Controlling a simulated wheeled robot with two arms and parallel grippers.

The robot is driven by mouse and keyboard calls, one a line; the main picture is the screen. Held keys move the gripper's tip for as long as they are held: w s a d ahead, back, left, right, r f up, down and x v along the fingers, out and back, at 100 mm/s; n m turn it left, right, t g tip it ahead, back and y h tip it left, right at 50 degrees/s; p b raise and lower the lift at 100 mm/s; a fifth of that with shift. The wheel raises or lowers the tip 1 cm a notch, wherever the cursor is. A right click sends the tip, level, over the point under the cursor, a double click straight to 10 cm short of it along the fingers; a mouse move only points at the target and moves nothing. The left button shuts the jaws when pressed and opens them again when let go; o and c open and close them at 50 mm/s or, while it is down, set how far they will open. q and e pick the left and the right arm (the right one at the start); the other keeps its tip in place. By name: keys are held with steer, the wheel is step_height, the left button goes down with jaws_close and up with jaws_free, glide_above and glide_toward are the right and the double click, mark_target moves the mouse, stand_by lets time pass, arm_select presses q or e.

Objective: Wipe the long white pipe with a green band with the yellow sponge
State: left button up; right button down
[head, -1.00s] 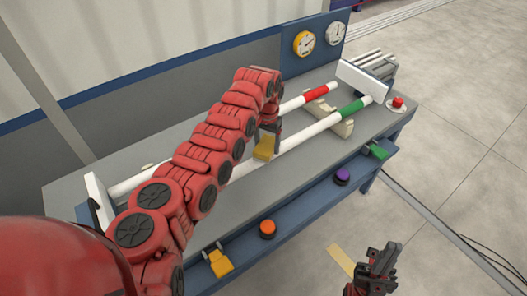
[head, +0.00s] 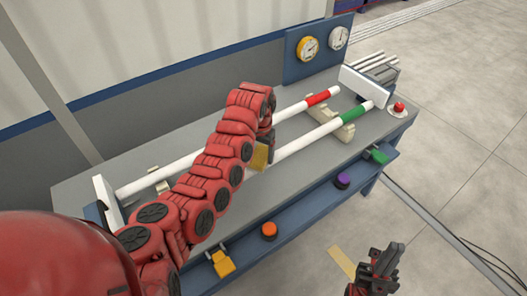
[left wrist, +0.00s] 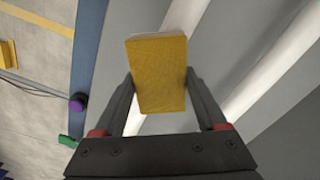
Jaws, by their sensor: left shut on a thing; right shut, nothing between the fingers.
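The long white pipe with a green band (head: 318,133) lies lengthwise along the near side of the grey bench; my left arm hides its left part. My left gripper (head: 265,143) is shut on the yellow sponge (head: 259,157), over or beside this pipe. In the left wrist view the sponge (left wrist: 158,75) sits between the fingertips and covers part of the same pipe (left wrist: 185,18). I cannot tell whether the sponge touches the pipe. My right gripper (head: 388,260) is shut and empty, off the bench's front side.
A white pipe with a red band (head: 290,110) lies parallel behind, on a beige support (head: 345,133). White end plates (head: 366,87) stand at the bench ends. Gauges (head: 308,48) are at the back. Orange (head: 268,229) and purple (head: 342,181) buttons line the front ledge.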

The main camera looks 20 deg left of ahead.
arm_select(q)
steer(key=shift+s+a+f, duration=0.1)
steer(key=shift+s+f, duration=0.05)
steer(key=shift+r, duration=0.55)
steer(key=shift+r+p, duration=0.9)
steer(key=shift+r, duration=1.55)
step_height(320, 180, up, 3)
steer(key=p, duration=0.3)
steer(key=shift+r, duration=0.15)
steer(key=shift+w, duration=0.2)
